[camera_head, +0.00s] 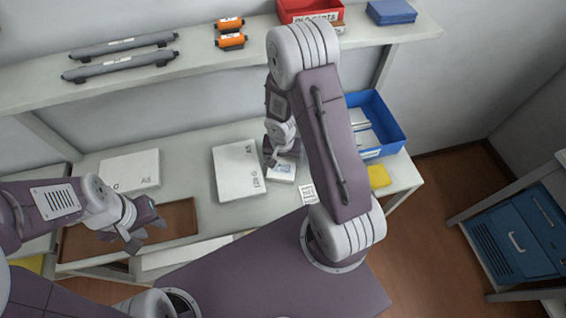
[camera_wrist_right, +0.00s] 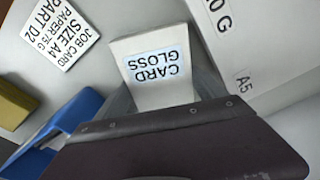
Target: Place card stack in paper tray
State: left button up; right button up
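A white card stack labelled "CARD GLOSS" (camera_wrist_right: 160,85) lies on the table; in the head view it shows small beside the right gripper (camera_head: 283,172). My right gripper (camera_head: 270,158) is down at the stack. In the wrist view its fingers are on both sides of the stack's near end; whether they press on it is unclear. My left gripper (camera_head: 142,232) is open and empty above a brown tray (camera_head: 182,218). A blue bin (camera_head: 392,112) holding pale items stands at the table's back right. No label shows which container is the paper tray.
White paper stacks (camera_head: 238,172) (camera_head: 130,171) lie on the table. A job card (camera_head: 308,193) and a yellow block (camera_head: 379,177) are right of the card stack. A shelf (camera_head: 200,68) with rollers and orange cartridges runs above. A blue unit (camera_head: 515,240) stands at far right.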

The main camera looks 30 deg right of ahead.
aim_at(283, 161)
jog(key=c, duration=1.2)
notch_tip(283, 161, up, 9)
jog(key=p, duration=0.6)
jog(key=shift+r, duration=0.15)
jog(key=shift+c, duration=0.2)
jog(key=shift+r, duration=0.35)
